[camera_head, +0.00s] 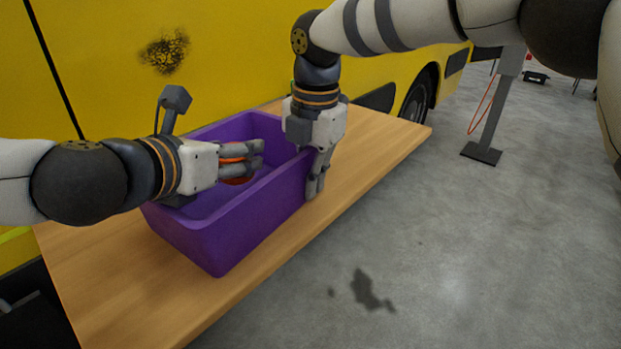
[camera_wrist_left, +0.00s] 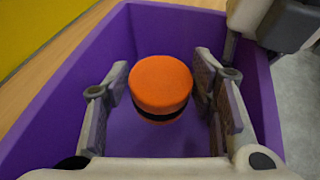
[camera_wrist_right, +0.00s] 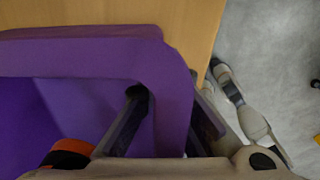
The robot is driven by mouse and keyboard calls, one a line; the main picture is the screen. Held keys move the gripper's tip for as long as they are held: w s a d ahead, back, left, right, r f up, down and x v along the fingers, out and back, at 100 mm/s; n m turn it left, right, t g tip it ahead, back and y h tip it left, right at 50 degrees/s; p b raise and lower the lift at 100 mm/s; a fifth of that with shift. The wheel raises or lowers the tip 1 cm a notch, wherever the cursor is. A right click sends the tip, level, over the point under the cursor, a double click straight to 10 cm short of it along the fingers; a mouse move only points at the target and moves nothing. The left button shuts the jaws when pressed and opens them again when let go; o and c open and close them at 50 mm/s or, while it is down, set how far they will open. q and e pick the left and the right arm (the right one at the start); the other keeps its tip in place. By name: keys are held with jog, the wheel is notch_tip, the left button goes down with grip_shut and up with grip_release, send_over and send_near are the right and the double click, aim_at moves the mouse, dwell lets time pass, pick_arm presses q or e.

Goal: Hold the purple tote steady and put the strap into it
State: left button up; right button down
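The purple tote (camera_head: 240,230) stands on a wooden table. The strap (camera_wrist_left: 161,84) is an orange roll with a black band. My left gripper (camera_wrist_left: 162,82) has its fingers at either side of the strap, with no clear gap, and holds it inside the tote's opening. In the head view the strap (camera_head: 238,181) shows partly behind the fingers of my left gripper (camera_head: 252,158). My right gripper (camera_head: 316,186) points down at the tote's right-hand wall. In the right wrist view the tote's wall (camera_wrist_right: 172,110) lies between its two fingers, one inside and one outside.
The table (camera_head: 365,150) has bare wood to the right of the tote and in front of it. A yellow vehicle (camera_head: 110,60) stands close behind. Grey floor (camera_head: 430,240) is open at the right, with a grey post (camera_head: 490,120) farther back.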

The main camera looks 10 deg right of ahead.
pick_arm(q)
jog(key=shift+o, duration=1.2)
jog(key=shift+f, duration=0.2)
jog(key=v, duration=1.2)
jog(key=shift+r, duration=0.2)
pick_arm(e)
jog(key=c, duration=1.7)
grip_release()
